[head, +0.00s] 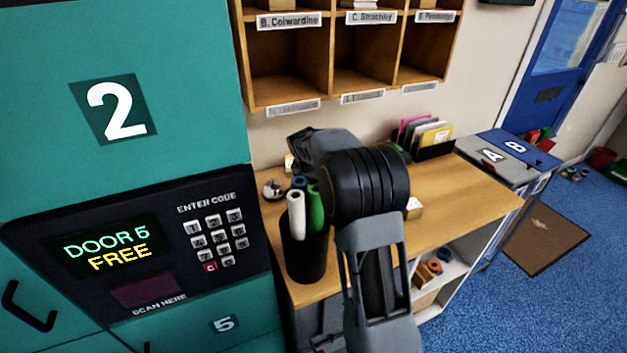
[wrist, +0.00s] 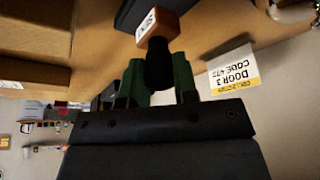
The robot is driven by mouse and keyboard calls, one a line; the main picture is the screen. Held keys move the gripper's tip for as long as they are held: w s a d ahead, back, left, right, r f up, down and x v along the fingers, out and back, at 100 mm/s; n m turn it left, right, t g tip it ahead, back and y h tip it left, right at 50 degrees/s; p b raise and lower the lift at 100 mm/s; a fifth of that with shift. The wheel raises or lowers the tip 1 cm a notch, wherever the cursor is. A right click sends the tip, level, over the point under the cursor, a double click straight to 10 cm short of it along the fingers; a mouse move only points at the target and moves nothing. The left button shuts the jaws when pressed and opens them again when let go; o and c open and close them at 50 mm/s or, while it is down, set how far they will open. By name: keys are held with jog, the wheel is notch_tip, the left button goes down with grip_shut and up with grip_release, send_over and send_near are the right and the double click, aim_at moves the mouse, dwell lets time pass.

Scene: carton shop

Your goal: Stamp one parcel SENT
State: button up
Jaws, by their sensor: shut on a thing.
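In the wrist view my gripper (wrist: 158,75) is shut on the black handle of a stamp (wrist: 158,28). The stamp has an orange-brown wooden head with a white label, and its head points away from the fingers. Brown box-like shapes (wrist: 35,45) fill the left of the wrist view; I cannot tell if they are parcels. A dark flat thing lies beyond the stamp at the top edge, partly cut off. In the head view my arm hides the fingers and the stamp. A small pale box (head: 413,208) shows on the wooden counter (head: 465,195), right of my arm.
A black cup (head: 305,258) with white and green rolls stands left of my arm. Pigeonholes (head: 290,75) hang above, and a card rack (head: 432,145) stands behind. Teal lockers with a keypad panel (head: 110,245) are at left. A collection card (wrist: 232,72) shows in the wrist view.

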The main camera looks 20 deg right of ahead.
jog(key=shift+f+b, duration=0.6)
jog(key=shift+f, duration=0.05)
dwell(1.7)
jog(key=shift+r, duration=0.15)
jog(key=shift+r+p, duration=2.15)
jog(key=shift+r, duration=1.3)
